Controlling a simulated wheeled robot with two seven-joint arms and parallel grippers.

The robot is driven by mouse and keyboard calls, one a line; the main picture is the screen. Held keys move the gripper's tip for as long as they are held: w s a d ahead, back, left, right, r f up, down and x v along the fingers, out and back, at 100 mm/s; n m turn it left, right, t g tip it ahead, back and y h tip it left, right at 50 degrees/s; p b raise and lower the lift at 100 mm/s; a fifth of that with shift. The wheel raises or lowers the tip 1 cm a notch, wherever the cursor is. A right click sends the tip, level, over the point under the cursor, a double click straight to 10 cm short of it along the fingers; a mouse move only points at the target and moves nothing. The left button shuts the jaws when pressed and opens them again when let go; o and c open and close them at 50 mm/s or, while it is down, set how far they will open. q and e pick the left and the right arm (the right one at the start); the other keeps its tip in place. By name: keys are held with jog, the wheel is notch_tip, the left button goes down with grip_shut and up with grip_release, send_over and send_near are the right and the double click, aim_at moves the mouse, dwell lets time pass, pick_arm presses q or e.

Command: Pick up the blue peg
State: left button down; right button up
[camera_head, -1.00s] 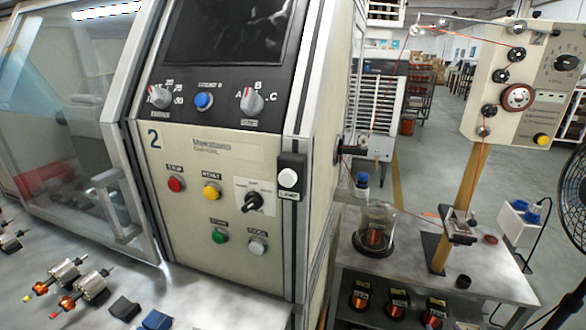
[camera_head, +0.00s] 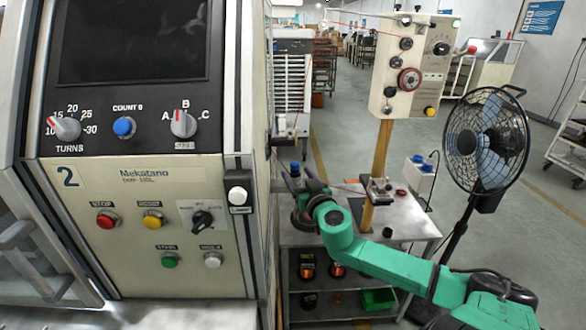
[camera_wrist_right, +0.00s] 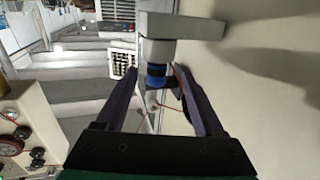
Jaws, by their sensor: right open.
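The blue peg (camera_wrist_right: 156,76) shows in the right wrist view as a short blue piece with a dark lower end, at the end of a grey bracket fixed to the machine's side. My right gripper (camera_wrist_right: 157,88) is open, with its two dark purple fingers on either side of the peg. A gap shows on the peg's left; whether the right finger touches it I cannot tell. In the head view my right gripper (camera_head: 300,180) is beside the machine's right side, small and partly hidden by my green wrist. My left gripper is not in view.
The winding machine's control panel (camera_head: 140,210) fills the left. A steel side table (camera_head: 408,222) with an upright tensioner post (camera_head: 378,165) stands behind my right arm. A fan (camera_head: 487,140) stands at right. A thin red wire (camera_wrist_right: 172,106) runs near the fingers.

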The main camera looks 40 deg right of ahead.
aim_at(297, 169)
jog(key=w, duration=0.1)
jog(key=w+d, duration=0.1)
jog(key=w+p, duration=0.1)
jog(key=shift+d+r, duration=0.3)
jog(key=shift+d, duration=0.05)
jog(key=shift+w+f, duration=0.25)
jog(key=shift+w, duration=0.05)
jog(key=shift+r, duration=0.1)
jog(key=c, duration=0.4)
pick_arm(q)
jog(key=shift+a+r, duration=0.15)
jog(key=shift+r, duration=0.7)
pick_arm(e)
jog(key=shift+s, duration=0.1)
grip_shut()
notch_tip(297, 169, up, 20)
jog(key=shift+c, duration=1.2)
grip_release()
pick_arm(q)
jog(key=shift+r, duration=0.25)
pick_arm(e)
grip_shut()
